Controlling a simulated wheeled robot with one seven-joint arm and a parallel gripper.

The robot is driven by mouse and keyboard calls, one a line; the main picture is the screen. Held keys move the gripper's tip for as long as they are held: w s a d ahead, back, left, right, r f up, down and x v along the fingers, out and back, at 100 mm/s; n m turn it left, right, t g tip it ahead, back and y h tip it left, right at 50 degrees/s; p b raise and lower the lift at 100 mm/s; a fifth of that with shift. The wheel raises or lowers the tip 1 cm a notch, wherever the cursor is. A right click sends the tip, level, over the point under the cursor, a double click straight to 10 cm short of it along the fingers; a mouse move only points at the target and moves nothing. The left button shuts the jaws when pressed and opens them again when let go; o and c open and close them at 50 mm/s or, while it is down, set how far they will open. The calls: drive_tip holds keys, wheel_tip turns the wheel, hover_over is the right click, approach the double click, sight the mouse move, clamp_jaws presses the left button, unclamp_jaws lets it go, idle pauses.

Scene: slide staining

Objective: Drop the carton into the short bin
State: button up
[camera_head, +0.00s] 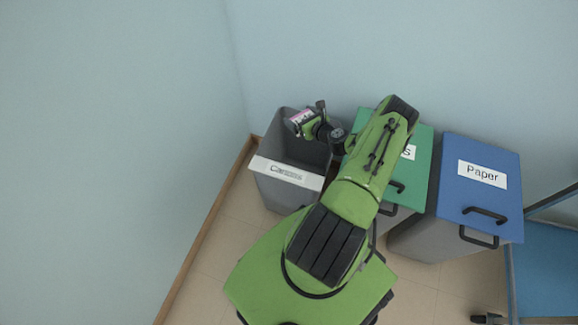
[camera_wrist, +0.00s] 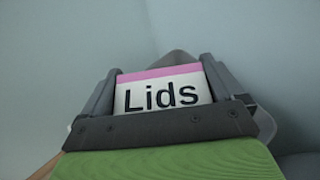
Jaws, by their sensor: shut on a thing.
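The carton (camera_wrist: 162,92) is a white box with a pink top band and the word "Lids"; in the head view it shows as a small pink and white patch (camera_head: 301,117). My gripper (camera_wrist: 160,88) is shut on the carton, with one finger on each side of it. In the head view my gripper (camera_head: 306,119) is over the back part of the open grey bin (camera_head: 275,192), which has no lid and a white label starting with "Ca". How high the carton is above the bin's rim is hard to tell.
A green-lidded bin (camera_head: 416,169), partly hidden by my arm, stands right of the grey bin. A blue-lidded bin (camera_head: 450,202) labelled "Paper" stands further right. Walls close in behind and to the left. A blue item (camera_head: 548,262) is at the right edge.

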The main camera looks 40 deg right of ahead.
wheel_tip(320, 180, down, 6)
drive_tip(key=b, duration=0.4)
drive_tip(key=shift+r, duration=0.15)
drive_tip(key=o, duration=0.7)
drive_tip(key=shift+r, duration=0.1)
drive_tip(key=shift+c, duration=0.2)
drive_tip(key=p+v, duration=0.5)
drive_tip(key=v, duration=1)
drive_tip(key=shift+s+r, duration=0.2)
drive_tip(key=shift+s, duration=0.15)
drive_tip(key=shift+a, duration=0.15)
